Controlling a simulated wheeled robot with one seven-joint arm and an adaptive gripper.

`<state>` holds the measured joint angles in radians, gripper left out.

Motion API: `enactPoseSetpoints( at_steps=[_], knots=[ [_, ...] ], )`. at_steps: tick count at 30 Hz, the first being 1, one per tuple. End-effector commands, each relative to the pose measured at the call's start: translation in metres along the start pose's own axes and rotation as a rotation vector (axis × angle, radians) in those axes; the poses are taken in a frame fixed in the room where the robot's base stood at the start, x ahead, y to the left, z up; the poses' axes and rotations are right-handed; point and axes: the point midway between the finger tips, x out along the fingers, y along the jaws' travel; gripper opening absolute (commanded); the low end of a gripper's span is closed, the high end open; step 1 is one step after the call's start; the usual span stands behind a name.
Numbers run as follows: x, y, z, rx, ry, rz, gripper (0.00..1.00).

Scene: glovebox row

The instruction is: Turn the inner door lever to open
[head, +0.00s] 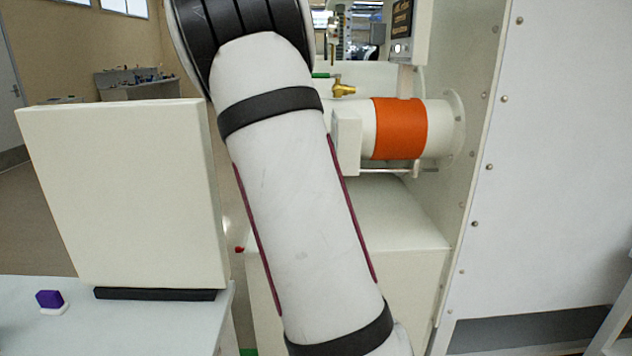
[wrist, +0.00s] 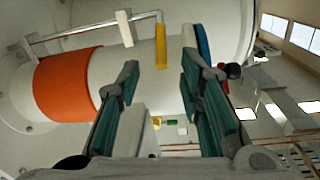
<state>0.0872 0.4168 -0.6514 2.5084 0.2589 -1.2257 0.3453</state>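A lever with a yellow grip (wrist: 160,45) shows in the wrist view at the end of a thin metal rod (wrist: 88,32), beside a white cylinder (wrist: 115,65) with an orange band (wrist: 68,84). It looks like the inner door lever; no label shows. My gripper (wrist: 160,72) is open and empty, with green-padded fingers to the left and right of the grip's lower end in the picture. Whether either finger touches it I cannot tell. In the head view my arm hides the gripper and the lever; the orange band (head: 400,128) shows to its right.
A brass valve (head: 343,89) with a green handle sits above the cylinder. A white wall (head: 550,150) stands at right. A white panel (head: 120,190) stands on a table at left, with a purple block (head: 50,298) in front. A dark knob (wrist: 233,70) is right of my fingers.

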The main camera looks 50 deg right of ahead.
Motion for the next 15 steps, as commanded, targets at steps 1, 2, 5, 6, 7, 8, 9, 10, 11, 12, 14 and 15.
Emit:
enactPoseSetpoints(
  at_steps=[1, 2, 5, 6, 7, 8, 9, 10, 11, 12, 14, 15],
  knots=[
    [0.011, 0.000, 0.002, -0.001, 0.003, 0.001, 0.34],
    [0.017, 0.001, 0.001, -0.003, 0.001, 0.001, 0.34],
    [0.036, 0.001, 0.000, -0.004, 0.001, 0.001, 0.34],
    [0.044, 0.001, 0.000, -0.004, 0.000, 0.001, 0.34],
    [0.049, 0.001, 0.000, -0.003, 0.000, 0.001, 0.34],
    [0.055, 0.001, 0.000, -0.003, 0.001, 0.001, 0.34],
    [0.061, 0.001, 0.000, -0.004, 0.000, 0.001, 0.34],
    [0.065, 0.001, 0.000, -0.004, 0.000, 0.001, 0.34],
    [0.069, 0.001, 0.000, -0.003, 0.000, 0.001, 0.34],
    [0.074, 0.001, 0.000, -0.003, 0.001, 0.001, 0.34],
    [0.080, 0.001, 0.000, -0.002, -0.001, 0.002, 0.34],
    [0.083, 0.001, 0.000, -0.002, 0.000, 0.001, 0.34]
  ],
)
